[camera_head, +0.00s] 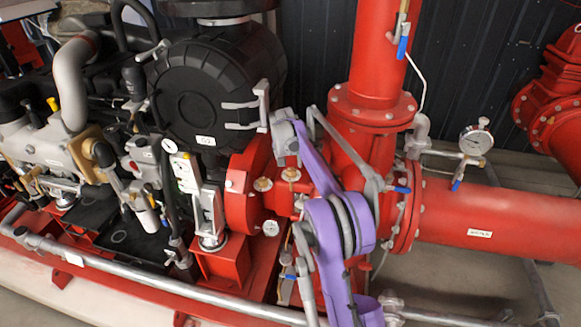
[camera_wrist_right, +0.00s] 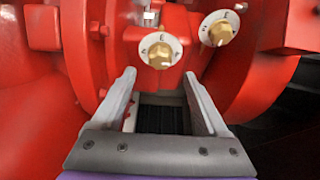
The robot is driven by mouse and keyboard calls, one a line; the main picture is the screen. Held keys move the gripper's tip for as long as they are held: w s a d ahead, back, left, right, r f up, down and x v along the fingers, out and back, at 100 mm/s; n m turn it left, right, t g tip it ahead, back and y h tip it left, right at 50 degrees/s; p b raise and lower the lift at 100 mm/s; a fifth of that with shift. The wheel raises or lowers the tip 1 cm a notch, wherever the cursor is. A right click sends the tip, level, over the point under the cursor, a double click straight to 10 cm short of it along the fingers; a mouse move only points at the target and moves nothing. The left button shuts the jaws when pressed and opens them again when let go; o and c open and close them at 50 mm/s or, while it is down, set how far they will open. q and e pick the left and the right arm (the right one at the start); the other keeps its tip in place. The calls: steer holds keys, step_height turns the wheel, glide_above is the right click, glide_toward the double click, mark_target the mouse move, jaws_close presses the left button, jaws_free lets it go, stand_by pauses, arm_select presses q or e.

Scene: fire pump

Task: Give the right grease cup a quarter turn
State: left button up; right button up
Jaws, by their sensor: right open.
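Two brass grease cups with pale round dial plates sit side by side on the red pump casing. The right grease cup (camera_head: 291,174) is close to the left grease cup (camera_head: 263,184). In the right wrist view, one brass cup (camera_wrist_right: 160,55) lies just beyond and between the fingertips, and another (camera_wrist_right: 221,33) is farther up and right. Both stand clear of the jaws. My right gripper (camera_head: 224,115) is open and empty, with its fingers pointing left above the cups in the head view; its fingers also show in the wrist view (camera_wrist_right: 160,76). My left gripper is not seen.
A black round housing (camera_head: 195,95) stands behind my right gripper. A red vertical pipe (camera_head: 375,60) and a red horizontal pipe (camera_head: 490,218) are to the right. A pressure gauge (camera_head: 475,140) sticks out there. A grey rail (camera_head: 170,285) runs along the front.

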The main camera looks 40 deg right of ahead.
steer(key=v, duration=0.5)
steer(key=shift+s+a+r, duration=0.1)
steer(key=shift+r, duration=0.2)
steer(key=shift+f, duration=0.1)
